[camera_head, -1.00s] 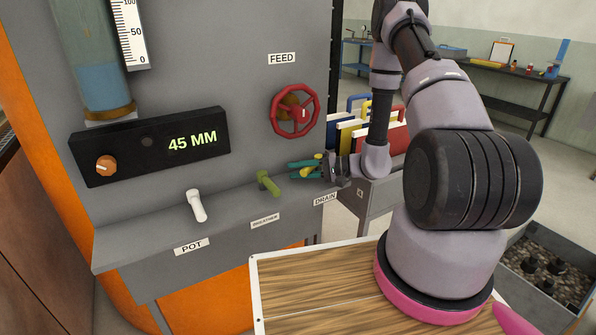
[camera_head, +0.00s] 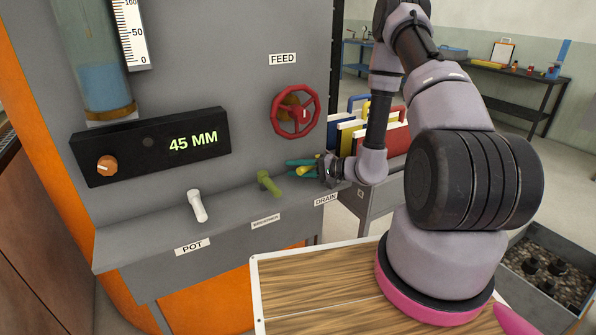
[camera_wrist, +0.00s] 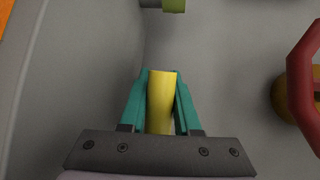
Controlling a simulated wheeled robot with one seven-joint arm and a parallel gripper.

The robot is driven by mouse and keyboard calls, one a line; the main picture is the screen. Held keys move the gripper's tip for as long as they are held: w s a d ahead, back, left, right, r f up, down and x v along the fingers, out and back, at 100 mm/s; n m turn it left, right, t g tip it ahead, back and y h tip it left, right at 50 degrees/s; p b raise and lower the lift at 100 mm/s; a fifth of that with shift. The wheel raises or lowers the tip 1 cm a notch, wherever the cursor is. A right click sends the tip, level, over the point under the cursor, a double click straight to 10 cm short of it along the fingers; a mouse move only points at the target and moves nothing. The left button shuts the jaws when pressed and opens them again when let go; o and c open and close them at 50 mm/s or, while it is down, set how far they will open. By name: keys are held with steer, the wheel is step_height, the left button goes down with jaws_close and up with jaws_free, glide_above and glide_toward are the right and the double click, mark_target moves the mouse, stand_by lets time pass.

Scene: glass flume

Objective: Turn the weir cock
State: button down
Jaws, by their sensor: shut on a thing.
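My gripper (camera_head: 304,168), with teal fingers, is at the panel ledge above the DRAIN label. In the wrist view my gripper (camera_wrist: 161,105) is shut on a yellow cock handle (camera_wrist: 161,98), one finger on each side. The yellow handle (camera_head: 303,171) is partly hidden by the fingers in the head view. A green cock (camera_head: 268,183) stands just left of it over a small label that seems to read BREATHER. A white cock (camera_head: 197,206) stands further left over the POT label. I see no label reading WEIR.
A red FEED handwheel (camera_head: 295,111) is above my gripper and shows close at the right of the wrist view (camera_wrist: 303,85). A black display (camera_head: 150,146) reads 45 MM. A wooden-topped table (camera_head: 315,290) is below. Binders (camera_head: 352,135) stand behind my arm.

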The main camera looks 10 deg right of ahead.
mark_target(310, 168)
steer(key=shift+w+m+t+h, duration=0.3)
steer(key=shift+m+t+h, duration=0.1)
steer(key=shift+t, duration=0.2)
steer(key=c, duration=0.9)
jaws_free()
steer(key=shift+d, duration=0.1)
steer(key=v, duration=1)
steer(key=shift+s+d+r, duration=0.15)
steer(key=shift+s+d, duration=0.05)
steer(key=shift+d, duration=0.05)
steer(key=shift+c, duration=0.4)
